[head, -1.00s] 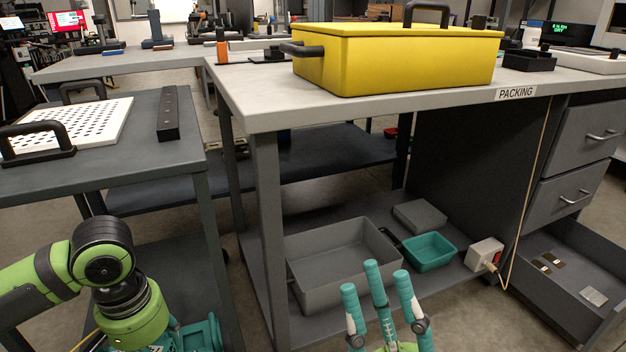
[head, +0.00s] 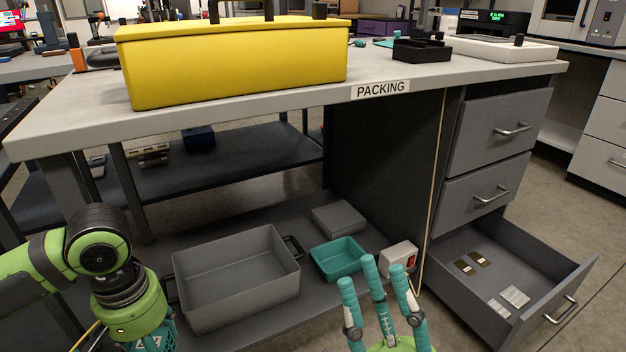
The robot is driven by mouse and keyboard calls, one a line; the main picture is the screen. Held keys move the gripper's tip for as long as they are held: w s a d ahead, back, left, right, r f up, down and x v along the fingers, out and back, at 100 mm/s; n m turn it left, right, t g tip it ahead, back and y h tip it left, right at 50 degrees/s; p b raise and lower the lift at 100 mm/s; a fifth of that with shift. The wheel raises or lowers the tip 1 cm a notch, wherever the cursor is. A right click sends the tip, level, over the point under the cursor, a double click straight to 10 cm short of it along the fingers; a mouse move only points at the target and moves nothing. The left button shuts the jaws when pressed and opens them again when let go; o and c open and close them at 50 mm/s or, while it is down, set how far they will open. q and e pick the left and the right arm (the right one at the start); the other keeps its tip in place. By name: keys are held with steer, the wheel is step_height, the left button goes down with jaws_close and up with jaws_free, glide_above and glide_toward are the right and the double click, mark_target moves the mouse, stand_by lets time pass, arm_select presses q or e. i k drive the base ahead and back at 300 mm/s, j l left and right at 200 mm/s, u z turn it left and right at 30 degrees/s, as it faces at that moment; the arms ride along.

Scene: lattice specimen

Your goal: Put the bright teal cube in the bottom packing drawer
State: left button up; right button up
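The bottom packing drawer (head: 560,275) is pulled out at the right, below two shut drawers. Small flat dark and pale pieces lie in it. I cannot make out a bright teal cube; a teal open tray (head: 338,258) stands on the low shelf. My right gripper (head: 373,277) points up at the lower middle, left of the drawer in the picture. Its teal fingers are spread, with nothing visible between them. My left gripper (head: 158,338) shows only in part at the bottom left, cut off by the frame edge, so its fingers are hidden.
The packing bench (head: 440,75) carries a yellow case (head: 235,70) and a black tray (head: 422,48). On its low shelf are a grey bin (head: 236,275), a grey box (head: 339,219) and a switch box (head: 398,257) with a cord. Floor is clear right of the drawer.

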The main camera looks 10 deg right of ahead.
mark_target(483, 296)
steer(key=i+l, duration=0.1)
steer(key=l, duration=0.4)
steer(key=i+l+z, duration=0.15)
steer(key=l, duration=0.8)
steer(key=i+l+z, duration=0.1)
steer(key=l, duration=0.4)
steer(key=i+l, duration=0.2)
steer(key=l, duration=0.25)
steer(key=i+l+z, duration=0.15)
steer(key=l, duration=0.35)
steer(key=i+l, duration=0.15)
steer(key=l, duration=0.3)
steer(key=i+l+z, duration=0.1)
steer(key=l, duration=0.35)
steer(key=i, duration=0.05)
